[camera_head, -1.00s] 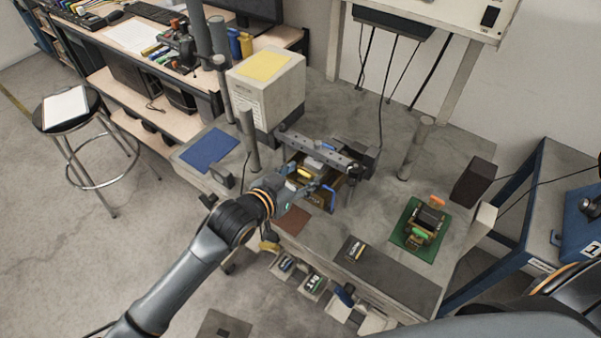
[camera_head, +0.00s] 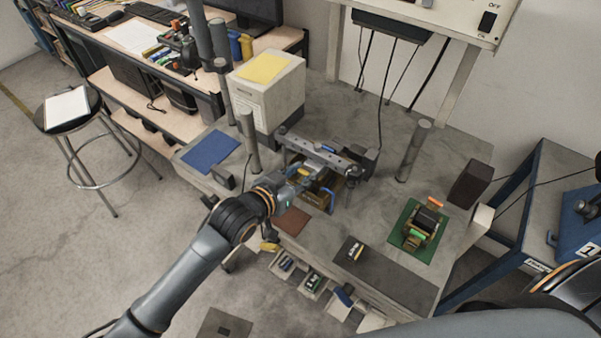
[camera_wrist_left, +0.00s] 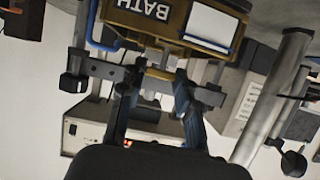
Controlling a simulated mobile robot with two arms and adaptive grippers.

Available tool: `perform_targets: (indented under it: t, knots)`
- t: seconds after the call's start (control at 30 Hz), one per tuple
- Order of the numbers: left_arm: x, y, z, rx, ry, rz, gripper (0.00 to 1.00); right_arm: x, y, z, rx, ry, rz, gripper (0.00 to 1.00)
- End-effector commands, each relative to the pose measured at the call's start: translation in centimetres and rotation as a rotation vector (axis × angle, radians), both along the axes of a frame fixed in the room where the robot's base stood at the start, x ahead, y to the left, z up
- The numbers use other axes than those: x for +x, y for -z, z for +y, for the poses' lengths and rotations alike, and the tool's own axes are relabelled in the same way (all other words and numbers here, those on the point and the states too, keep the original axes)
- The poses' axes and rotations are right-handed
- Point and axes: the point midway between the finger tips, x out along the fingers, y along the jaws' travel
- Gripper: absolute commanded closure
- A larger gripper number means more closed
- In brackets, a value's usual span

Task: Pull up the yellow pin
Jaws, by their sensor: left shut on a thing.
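The yellow pin (camera_head: 304,171) shows as a small yellow piece at the dark fixture (camera_head: 318,150) on the grey workbench. My left gripper (camera_head: 306,175) reaches in from the left and is at the pin, shut on it. The fingers cover part of it, so its full length is hidden. In the left wrist view my left gripper (camera_wrist_left: 158,82) has its two fingers at a brown and yellow box marked BATH, which appears upside down. What lies between the fingertips is hard to make out there. My right gripper is not in view.
A blue handle (camera_head: 328,194) is close to the gripper on the fixture's front side. A grey post (camera_head: 413,152) and a green mat (camera_head: 419,231) with a small device are to the right. A white box (camera_head: 268,88) stands behind. Bins hang at the bench's front edge.

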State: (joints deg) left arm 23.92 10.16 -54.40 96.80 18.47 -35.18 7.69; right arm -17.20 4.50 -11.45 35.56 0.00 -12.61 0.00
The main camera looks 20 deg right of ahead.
Motion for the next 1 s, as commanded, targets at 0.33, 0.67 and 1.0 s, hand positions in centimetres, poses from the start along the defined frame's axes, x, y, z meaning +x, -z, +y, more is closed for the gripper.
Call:
perform_targets:
  t: [0.33,0.67,1.0]
  knots:
    - [0.1,-0.7,-0.1,-0.008,0.000,-0.007,0.53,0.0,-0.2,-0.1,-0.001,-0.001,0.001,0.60]
    - [0.0,-0.5,0.0,-0.004,0.000,-0.004,0.43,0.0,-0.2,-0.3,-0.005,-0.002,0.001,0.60]
    - [-2.4,-1.9,3.2,-0.003,0.000,-0.003,0.43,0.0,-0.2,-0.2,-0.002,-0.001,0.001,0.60]
